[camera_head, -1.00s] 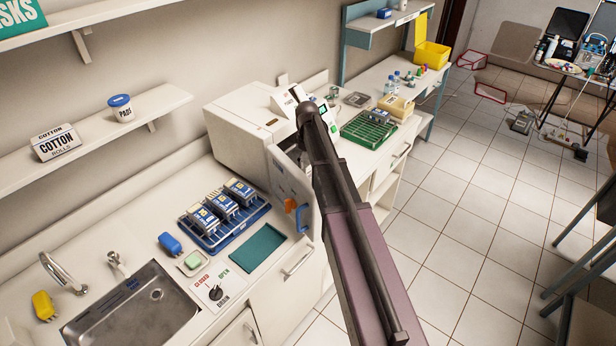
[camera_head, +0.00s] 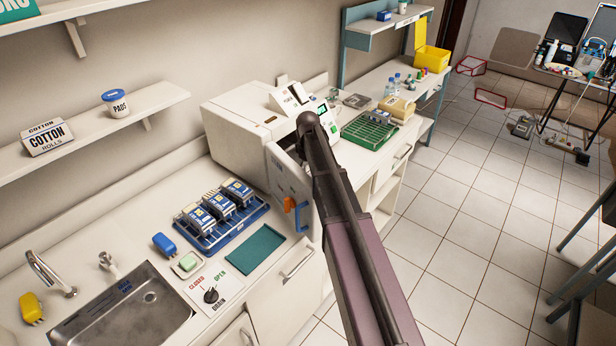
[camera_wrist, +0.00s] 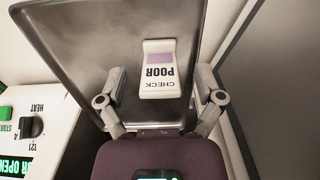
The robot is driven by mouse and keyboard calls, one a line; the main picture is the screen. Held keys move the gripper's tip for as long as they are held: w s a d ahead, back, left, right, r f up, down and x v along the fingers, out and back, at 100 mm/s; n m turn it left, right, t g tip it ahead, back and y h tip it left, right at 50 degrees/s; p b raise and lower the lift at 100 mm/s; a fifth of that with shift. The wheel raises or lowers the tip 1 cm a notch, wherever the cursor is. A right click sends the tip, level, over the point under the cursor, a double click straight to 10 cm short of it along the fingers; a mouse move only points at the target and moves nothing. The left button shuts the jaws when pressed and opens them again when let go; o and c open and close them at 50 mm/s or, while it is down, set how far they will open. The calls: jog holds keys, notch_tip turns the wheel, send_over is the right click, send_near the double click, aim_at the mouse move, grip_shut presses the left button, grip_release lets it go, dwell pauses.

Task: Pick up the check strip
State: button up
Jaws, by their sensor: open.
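My gripper (camera_wrist: 160,88) is open, with one finger on each side of the strip and visible gaps between. In the head view my arm reaches to the open front of the white steriliser (camera_head: 235,125). My arm hides the gripper and the strip there.
The steriliser's open door (camera_head: 290,185) stands close to the left of my arm. A blue rack (camera_head: 240,232) holds several pouches on the counter. A green rack (camera_head: 368,132) stands to the right. In the wrist view a control panel (camera_wrist: 45,150) is at lower left.

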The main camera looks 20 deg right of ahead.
dwell(0.3)
jog(key=c, duration=0.8)
jog(key=shift+c, duration=0.2)
jog(key=shift+r, duration=0.1)
notch_tip(320, 180, up, 10)
jog(key=p, duration=1)
dwell(0.4)
